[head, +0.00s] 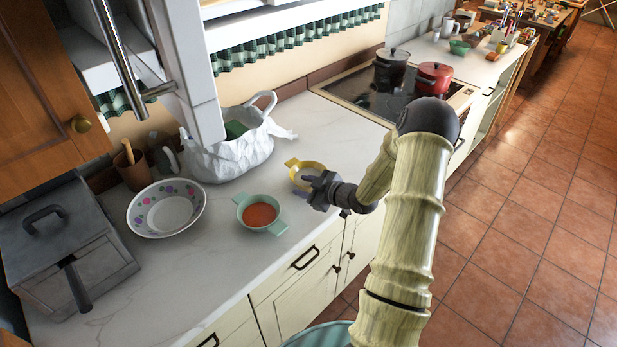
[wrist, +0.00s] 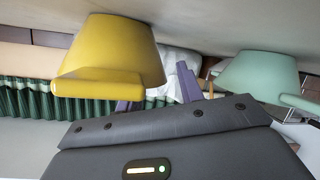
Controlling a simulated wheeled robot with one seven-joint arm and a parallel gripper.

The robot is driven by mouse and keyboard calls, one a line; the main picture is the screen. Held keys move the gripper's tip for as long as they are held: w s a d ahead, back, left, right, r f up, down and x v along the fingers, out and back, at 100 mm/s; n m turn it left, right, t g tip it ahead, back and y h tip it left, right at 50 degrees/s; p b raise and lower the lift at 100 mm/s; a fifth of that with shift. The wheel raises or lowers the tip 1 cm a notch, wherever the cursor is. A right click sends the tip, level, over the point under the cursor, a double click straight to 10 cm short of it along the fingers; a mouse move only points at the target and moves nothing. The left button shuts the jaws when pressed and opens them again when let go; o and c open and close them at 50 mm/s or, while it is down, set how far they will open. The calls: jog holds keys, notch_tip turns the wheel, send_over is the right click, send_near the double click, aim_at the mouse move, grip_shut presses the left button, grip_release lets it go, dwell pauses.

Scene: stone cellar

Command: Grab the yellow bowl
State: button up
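The yellow bowl (head: 294,163), with a lug handle, stands on the white marble counter near its front edge. My gripper (head: 314,183) is low over the counter at the bowl's near right side and hides part of it. In the wrist view, which is upside down, the yellow bowl (wrist: 108,48) fills the upper left, very close. My gripper's two fingers (wrist: 160,92) are spread apart, with the white bag showing between them. The bowl's handle covers the tip of the left finger. I cannot tell whether that finger touches the bowl.
A mint bowl (head: 243,201) with red contents stands left of the yellow bowl; it also shows in the wrist view (wrist: 255,75). A dotted white bowl (head: 142,222), a white bag (head: 222,160) and a grey box (head: 75,262) are further left. Pots stand on the stove (head: 345,85).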

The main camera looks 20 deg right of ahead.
jog(key=shift+c, duration=0.3)
grip_shut()
jog(key=shift+r, duration=0.1)
notch_tip(320, 180, up, 10)
jog(key=b, duration=0.1)
dwell(0.7)
dwell(0.4)
